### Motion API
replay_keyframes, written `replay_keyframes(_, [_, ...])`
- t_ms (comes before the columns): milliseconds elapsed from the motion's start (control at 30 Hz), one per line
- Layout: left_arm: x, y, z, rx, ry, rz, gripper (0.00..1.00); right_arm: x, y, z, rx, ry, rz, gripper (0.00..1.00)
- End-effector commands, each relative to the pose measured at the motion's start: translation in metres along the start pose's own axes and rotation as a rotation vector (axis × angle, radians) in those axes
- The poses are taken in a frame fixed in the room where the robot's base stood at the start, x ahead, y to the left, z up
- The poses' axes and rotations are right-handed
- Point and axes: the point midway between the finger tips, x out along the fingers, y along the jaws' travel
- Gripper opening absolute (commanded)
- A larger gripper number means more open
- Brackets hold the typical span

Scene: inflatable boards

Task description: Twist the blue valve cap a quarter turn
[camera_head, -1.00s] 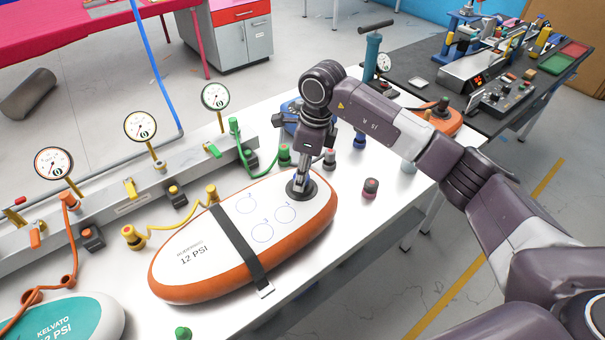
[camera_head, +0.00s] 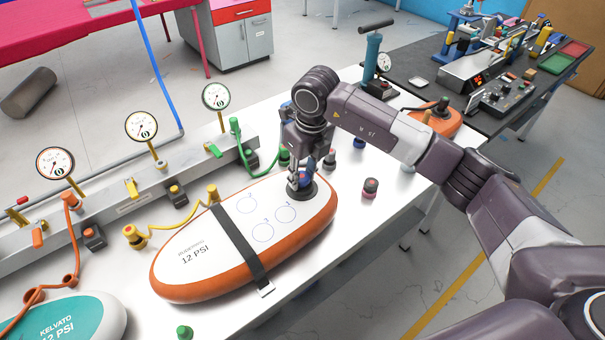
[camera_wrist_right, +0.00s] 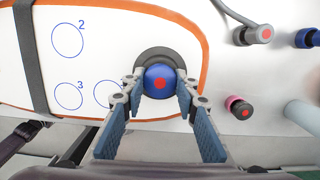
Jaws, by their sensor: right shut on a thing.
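The blue valve cap (camera_wrist_right: 159,82) with a red dot on top sits in a dark round valve seat (camera_wrist_right: 183,62) at one end of the orange-edged white board (camera_head: 200,265). My right gripper (camera_head: 302,181) points down over this seat. In the right wrist view its two fingers (camera_wrist_right: 160,92) are on either side of the cap, shut on it. In the head view only a little of the blue cap shows between the fingers. My left gripper is in neither view.
A dark strap (camera_head: 240,250) crosses the board. A rail with several gauges (camera_head: 142,126) and coloured hoses stands behind it. Several loose caps, including a pink and black one (camera_head: 370,187), stand to the right. A teal board (camera_head: 75,325) lies front left.

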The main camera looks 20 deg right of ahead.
Motion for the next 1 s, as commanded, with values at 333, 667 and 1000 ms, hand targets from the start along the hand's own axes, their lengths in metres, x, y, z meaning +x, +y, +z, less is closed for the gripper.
replay_keyframes(333, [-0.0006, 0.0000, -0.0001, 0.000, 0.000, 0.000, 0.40, 0.0001, 0.0000, -0.0001, 0.090, 0.000, -0.014, 0.06])
replay_keyframes(667, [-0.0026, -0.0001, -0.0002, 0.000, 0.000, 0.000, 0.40, -0.0001, 0.0009, 0.0002, 0.311, 0.000, -0.047, 0.06])
replay_keyframes(1000, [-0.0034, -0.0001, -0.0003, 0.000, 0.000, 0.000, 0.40, 0.0003, 0.0009, 0.0000, 0.521, 0.001, -0.079, 0.06])
